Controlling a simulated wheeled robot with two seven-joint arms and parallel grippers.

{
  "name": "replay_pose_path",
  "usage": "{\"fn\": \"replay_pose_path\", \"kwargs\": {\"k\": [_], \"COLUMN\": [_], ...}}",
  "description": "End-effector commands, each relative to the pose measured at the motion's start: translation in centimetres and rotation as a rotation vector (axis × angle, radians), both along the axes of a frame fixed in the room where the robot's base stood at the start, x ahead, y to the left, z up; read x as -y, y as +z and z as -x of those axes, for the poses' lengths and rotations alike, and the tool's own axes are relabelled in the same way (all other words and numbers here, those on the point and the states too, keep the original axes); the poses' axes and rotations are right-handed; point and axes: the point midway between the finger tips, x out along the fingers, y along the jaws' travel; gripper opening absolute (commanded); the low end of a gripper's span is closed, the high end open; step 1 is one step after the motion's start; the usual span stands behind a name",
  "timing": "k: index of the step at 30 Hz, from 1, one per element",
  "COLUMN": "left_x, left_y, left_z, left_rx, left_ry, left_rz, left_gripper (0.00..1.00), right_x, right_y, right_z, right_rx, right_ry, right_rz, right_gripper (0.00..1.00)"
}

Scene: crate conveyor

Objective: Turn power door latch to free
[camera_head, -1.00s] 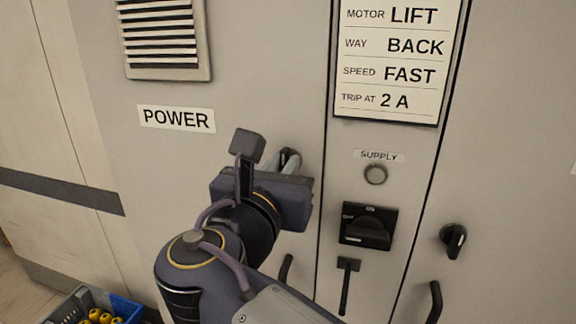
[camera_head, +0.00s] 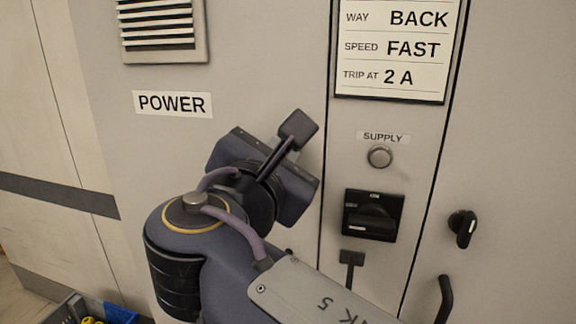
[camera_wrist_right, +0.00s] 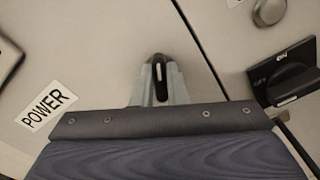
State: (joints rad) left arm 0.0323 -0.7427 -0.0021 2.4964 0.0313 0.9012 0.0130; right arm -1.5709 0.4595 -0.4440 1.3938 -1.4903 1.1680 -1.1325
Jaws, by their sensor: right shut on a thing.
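The power door latch (camera_wrist_right: 159,66) is a small dark knob with a pale line on it, on the grey door beside the POWER label (camera_head: 172,103). The label also shows tilted in the right wrist view (camera_wrist_right: 47,104). My right gripper (camera_wrist_right: 160,84) is shut on the latch, with one grey finger on each side of it. In the head view my right wrist (camera_head: 262,175) is rolled over to the right and hides the fingers and the latch. My left gripper is in neither view.
Right of the door seam are a round SUPPLY button (camera_head: 379,157), a black rotary switch (camera_head: 372,216) and a settings card (camera_head: 391,50). Another black latch (camera_head: 462,228) and a handle (camera_head: 444,300) are on the right door.

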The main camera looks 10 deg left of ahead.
Motion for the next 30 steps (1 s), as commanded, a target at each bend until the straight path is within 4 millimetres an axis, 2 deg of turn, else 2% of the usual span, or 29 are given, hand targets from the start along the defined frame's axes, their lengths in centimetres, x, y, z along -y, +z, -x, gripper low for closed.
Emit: {"fn": "replay_pose_path", "kwargs": {"k": [1, 15, 30], "left_x": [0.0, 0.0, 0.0], "left_y": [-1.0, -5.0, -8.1], "left_z": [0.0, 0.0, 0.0], "left_rx": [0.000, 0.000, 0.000], "left_ry": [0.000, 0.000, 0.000], "left_rz": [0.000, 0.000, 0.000], "left_gripper": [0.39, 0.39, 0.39], "right_x": [0.1, 0.2, 0.3], "right_y": [-0.5, -0.7, -0.7], "right_z": [-0.1, 0.0, 0.0], "right_rx": [0.001, 0.016, 0.031], "right_ry": [-0.002, -0.001, -0.001], "right_rz": [-0.046, -0.491, -0.898], "right_gripper": [0.00, 0.00, 0.00]}}
